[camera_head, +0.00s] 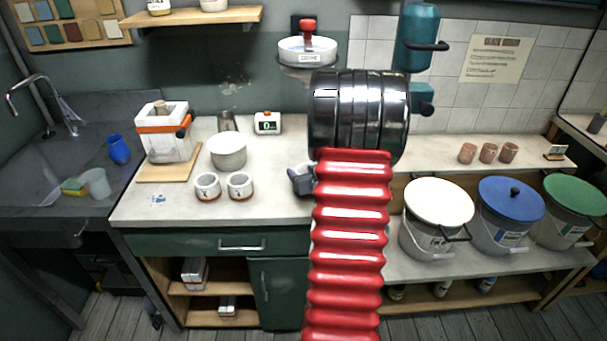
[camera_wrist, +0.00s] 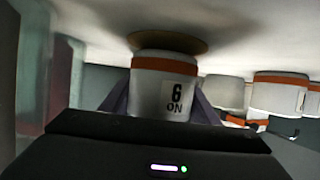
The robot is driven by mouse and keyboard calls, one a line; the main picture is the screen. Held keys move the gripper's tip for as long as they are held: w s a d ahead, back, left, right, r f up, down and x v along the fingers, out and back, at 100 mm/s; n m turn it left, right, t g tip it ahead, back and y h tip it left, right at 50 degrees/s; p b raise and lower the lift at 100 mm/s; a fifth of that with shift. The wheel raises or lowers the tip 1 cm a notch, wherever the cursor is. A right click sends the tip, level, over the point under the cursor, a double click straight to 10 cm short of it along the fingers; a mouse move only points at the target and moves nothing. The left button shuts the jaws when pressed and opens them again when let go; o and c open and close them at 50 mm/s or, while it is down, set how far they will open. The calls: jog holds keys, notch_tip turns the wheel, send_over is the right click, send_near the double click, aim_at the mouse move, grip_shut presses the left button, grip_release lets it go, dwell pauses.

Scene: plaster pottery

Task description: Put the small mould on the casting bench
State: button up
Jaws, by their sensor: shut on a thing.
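A small white mould (camera_wrist: 165,88) with an orange band and a black-lettered label shows in the wrist view, which looks upside down. My gripper (camera_wrist: 160,108) is shut on it, one grey finger on each side. Its banded end meets or hangs close over a round brown mat (camera_wrist: 165,44) on a pale surface; I cannot tell if they touch. In the head view, my gripper (camera_head: 301,180) is low at the right part of the casting bench (camera_head: 150,212), mostly hidden behind my red arm. The held mould is hidden there.
Two small banded white pots (camera_head: 207,186) (camera_head: 239,186) and a white bowl (camera_head: 228,151) stand left of my gripper. A larger orange-banded mould (camera_head: 164,132) stands on a wooden board. A timer (camera_head: 267,123) is behind. Lidded buckets (camera_head: 437,220) stand right.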

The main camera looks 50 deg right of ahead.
jog(key=shift+f, duration=0.5)
jog(key=shift+f, duration=0.1)
jog(key=o, duration=1.2)
jog(key=shift+o, duration=0.2)
jog(key=v, duration=1.2)
